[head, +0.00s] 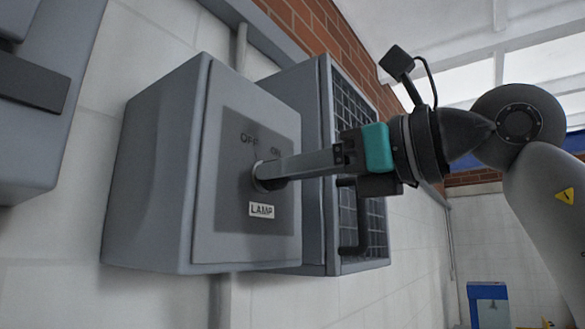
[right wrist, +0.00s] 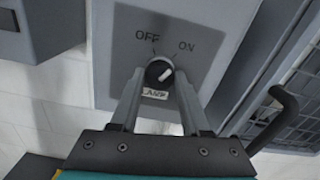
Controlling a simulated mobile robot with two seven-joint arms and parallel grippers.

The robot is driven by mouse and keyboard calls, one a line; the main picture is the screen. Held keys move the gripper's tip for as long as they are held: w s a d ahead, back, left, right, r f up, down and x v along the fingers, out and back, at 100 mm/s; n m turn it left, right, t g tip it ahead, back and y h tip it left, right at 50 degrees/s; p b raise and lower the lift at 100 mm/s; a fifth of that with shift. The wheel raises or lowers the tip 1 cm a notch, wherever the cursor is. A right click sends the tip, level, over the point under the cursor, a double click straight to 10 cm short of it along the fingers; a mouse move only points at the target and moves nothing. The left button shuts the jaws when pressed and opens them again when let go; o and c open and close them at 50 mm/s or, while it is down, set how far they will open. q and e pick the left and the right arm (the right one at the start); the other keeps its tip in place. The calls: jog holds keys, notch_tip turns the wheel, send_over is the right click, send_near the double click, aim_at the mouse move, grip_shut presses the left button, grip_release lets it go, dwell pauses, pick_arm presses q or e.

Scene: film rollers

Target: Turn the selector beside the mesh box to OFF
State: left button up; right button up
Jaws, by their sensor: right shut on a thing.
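The selector (right wrist: 159,72) is a round dark knob with a white pointer mark, on a grey box (head: 160,170) on the wall. OFF is printed at its upper left and ON at its upper right. In the right wrist view the white mark slants up and right, towards the ON side. A LAMP label (head: 261,211) sits below the knob. My right gripper (head: 268,172) is shut on the knob, one finger on each side; it also shows in the right wrist view (right wrist: 158,85). In the head view the fingers hide most of the knob. My left gripper is not in view.
The mesh box (head: 328,150), with a wire-grid door and a dark handle (head: 350,220), stands right beside the selector box, close to my right gripper. Another grey box (head: 40,120) hangs at the far left. A blue object (head: 488,305) stands at the lower right.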

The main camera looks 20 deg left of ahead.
grip_shut()
dwell(0.3)
jog(key=n, duration=1.1)
jog(key=shift+s+n, duration=0.15)
jog(key=shift+n, duration=0.25)
dwell(0.5)
jog(key=o, duration=0.6)
grip_release()
jog(key=shift+d, duration=0.1)
